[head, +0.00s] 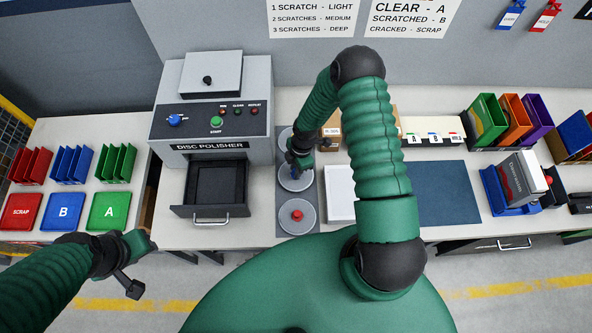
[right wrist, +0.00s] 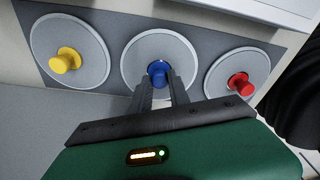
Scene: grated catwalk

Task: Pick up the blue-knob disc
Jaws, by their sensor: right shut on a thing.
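The blue-knob disc (head: 296,180) lies on a dark grey strip, in the middle of a row of three discs. In the right wrist view the blue-knob disc (right wrist: 140,66) is a light grey round plate with a blue knob at its centre. My right gripper (head: 296,168) reaches down over it. In the right wrist view the fingers of my right gripper (right wrist: 161,80) are shut on the blue knob from both sides. I cannot see a gap under the disc. My left gripper (head: 136,287) hangs empty at the lower left, clear of the bench; its fingers are too small to judge.
A red-knob disc (head: 297,217) and a yellow-knob disc (right wrist: 70,55) lie on either side, close by. The disc polisher (head: 212,120) stands to the left with its drawer (head: 209,213) open. A white pad (head: 340,195) and a dark blue mat (head: 448,195) lie to the right.

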